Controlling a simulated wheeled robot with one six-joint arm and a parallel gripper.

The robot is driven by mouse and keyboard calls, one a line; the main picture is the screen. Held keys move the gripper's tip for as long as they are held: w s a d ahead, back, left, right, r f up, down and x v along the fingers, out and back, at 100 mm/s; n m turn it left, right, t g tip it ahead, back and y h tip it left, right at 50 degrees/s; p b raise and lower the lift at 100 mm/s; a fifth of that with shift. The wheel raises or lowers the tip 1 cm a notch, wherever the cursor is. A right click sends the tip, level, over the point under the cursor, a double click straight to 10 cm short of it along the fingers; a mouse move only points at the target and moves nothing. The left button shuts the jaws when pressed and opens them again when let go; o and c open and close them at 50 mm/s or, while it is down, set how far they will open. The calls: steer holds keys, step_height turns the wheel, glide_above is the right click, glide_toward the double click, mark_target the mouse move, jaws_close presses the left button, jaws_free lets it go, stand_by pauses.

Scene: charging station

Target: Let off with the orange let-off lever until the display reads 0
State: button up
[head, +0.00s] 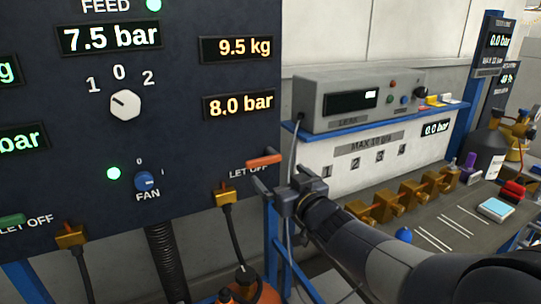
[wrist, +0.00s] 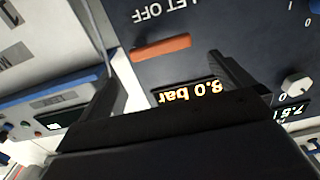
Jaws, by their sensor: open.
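The orange let-off lever (head: 264,161) sticks out level at the lower right of the dark panel, beside a "LET OFF" label. In the wrist view the lever (wrist: 161,47) lies across the space ahead of my fingers. The display above it (head: 240,106) reads 8.0 bar; it shows upside down in the wrist view (wrist: 188,93). My gripper (head: 278,182) is open and empty, just below and right of the lever in the head view. Its fingers (wrist: 167,76) are spread wider than the lever; I see no contact.
A green lever (head: 10,221) sits at the panel's lower left. The panel has a rotary knob (head: 126,104), a fan knob (head: 145,181) and a hose fitting (head: 225,196) below the orange lever. A blue shelf with a grey box (head: 345,100) and a workbench with brass blocks stand right.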

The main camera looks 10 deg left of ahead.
mark_target(265, 162)
steer(key=p+x, duration=0.1)
steer(key=x, duration=0.8)
steer(key=shift+w+a, duration=0.25)
steer(key=shift+c, duration=0.6)
steer(key=c, duration=0.9)
steer(key=shift+c, duration=0.2)
